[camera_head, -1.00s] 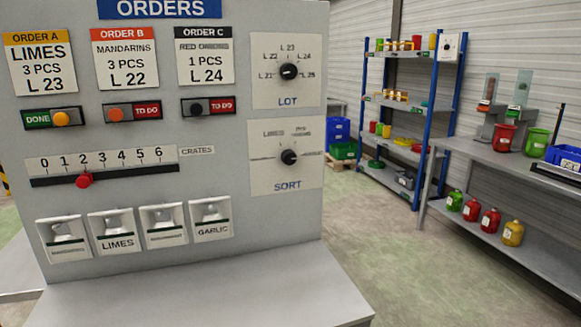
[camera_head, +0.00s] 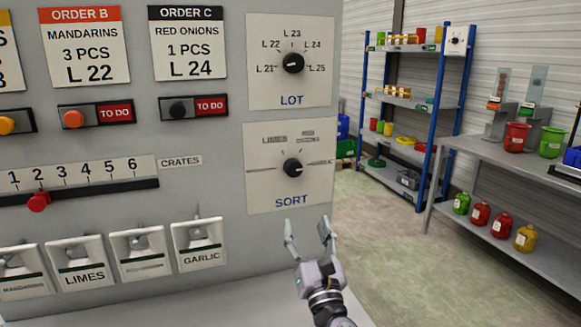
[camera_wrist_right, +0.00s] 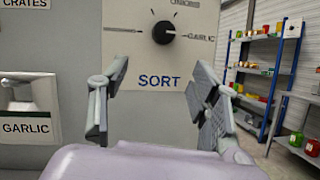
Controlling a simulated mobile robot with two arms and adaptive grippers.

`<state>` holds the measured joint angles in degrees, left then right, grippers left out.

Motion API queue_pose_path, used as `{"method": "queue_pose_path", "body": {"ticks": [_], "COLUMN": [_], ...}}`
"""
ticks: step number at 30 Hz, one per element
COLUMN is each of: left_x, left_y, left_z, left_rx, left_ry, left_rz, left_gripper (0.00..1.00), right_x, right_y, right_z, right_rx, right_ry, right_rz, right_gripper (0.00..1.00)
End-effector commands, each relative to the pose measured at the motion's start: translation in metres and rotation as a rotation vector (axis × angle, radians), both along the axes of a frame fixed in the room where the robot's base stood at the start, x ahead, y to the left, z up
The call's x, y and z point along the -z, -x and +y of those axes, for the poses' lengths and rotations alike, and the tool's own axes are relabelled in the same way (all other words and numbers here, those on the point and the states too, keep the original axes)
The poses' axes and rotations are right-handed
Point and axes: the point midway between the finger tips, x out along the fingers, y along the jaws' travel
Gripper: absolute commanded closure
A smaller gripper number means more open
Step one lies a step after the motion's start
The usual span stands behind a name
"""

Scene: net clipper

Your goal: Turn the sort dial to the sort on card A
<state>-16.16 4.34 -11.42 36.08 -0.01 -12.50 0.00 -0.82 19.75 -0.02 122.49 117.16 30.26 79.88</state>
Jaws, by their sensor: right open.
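The sort dial (camera_head: 292,167) is a black round knob on a pale plate marked SORT, on the grey orders panel. Its white mark appears to point right, toward GARLIC; the LIMES label is at its upper left. The dial also shows in the right wrist view (camera_wrist_right: 161,28), beyond the fingers. My right gripper (camera_head: 307,232) is open and empty, below the dial plate and apart from the knob. It also shows in the wrist view (camera_wrist_right: 153,98), fingers spread on both sides of the word SORT. Card A (camera_head: 8,50) is cut off at the left edge. My left gripper is out of view.
The lot dial (camera_head: 293,63) sits above the sort dial. A red slider (camera_head: 38,201) and several flip switches, including GARLIC (camera_head: 199,243), are to the left. A blue shelf rack (camera_head: 412,120) and a grey bench (camera_head: 500,165) stand at the right, with open floor before them.

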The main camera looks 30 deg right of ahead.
Motion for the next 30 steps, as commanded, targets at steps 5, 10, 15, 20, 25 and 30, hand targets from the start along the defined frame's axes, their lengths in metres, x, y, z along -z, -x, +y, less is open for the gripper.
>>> {"method": "queue_pose_path", "body": {"ticks": [5, 10, 15, 20, 25, 30], "left_x": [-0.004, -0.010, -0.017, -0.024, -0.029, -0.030], "left_y": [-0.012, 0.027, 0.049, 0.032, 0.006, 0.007], "left_z": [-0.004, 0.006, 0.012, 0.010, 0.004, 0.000], "left_rx": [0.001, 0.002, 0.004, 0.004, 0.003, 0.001], "left_ry": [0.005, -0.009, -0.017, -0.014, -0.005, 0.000], "left_rz": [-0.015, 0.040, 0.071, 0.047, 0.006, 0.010], "left_gripper": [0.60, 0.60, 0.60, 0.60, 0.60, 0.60], "right_x": [-0.002, -0.015, -0.028, -0.041, -0.052, -0.058], "right_y": [-0.010, -0.034, -0.067, -0.097, -0.125, -0.144], "right_z": [-0.010, -0.021, -0.034, -0.047, -0.058, -0.065], "right_rx": [0.007, 0.009, 0.007, 0.008, 0.009, 0.007], "right_ry": [-0.056, -0.051, -0.049, -0.050, -0.049, -0.048], "right_rz": [-0.001, -0.001, -0.001, -0.001, 0.000, 0.001], "right_gripper": [0.43, 0.43, 0.43, 0.43, 0.43, 0.43]}}
